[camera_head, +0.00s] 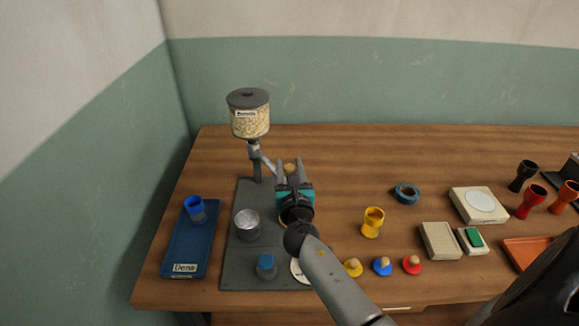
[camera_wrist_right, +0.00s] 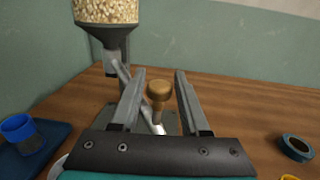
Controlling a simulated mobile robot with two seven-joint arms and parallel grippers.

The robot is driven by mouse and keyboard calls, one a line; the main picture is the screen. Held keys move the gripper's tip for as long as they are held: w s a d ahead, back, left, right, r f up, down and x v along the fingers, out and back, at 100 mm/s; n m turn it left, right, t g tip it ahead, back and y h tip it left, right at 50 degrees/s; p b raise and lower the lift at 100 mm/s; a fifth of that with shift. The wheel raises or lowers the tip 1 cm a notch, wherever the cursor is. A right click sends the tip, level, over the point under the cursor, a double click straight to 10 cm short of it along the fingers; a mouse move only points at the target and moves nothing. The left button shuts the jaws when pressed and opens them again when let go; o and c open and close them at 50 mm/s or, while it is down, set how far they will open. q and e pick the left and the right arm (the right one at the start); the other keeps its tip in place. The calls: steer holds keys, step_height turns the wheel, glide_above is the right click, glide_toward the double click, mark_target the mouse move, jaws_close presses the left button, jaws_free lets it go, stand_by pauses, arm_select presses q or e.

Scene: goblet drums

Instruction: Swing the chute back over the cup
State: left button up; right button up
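The dispenser's grey chute (camera_head: 263,160) slants down to the right from under a clear hopper of grain (camera_head: 250,122). It also shows in the right wrist view (camera_wrist_right: 124,76). A wooden knob (camera_wrist_right: 158,91) stands at the chute's lower end, partly hidden in the head view. A metal cup (camera_head: 247,225) stands on the dark grey base plate, to the front left of the chute's end, not under it. My right gripper (camera_head: 290,163) is open, its fingers on either side of the knob with gaps visible in the wrist view (camera_wrist_right: 159,76). My left gripper is not in view.
A blue-topped jar (camera_head: 266,266) stands at the plate's front. A yellow goblet (camera_head: 373,222) and a blue tape roll (camera_head: 406,193) stand to the right. Bare wood lies behind them.

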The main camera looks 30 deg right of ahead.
jaws_close()
stand_by(1.0)
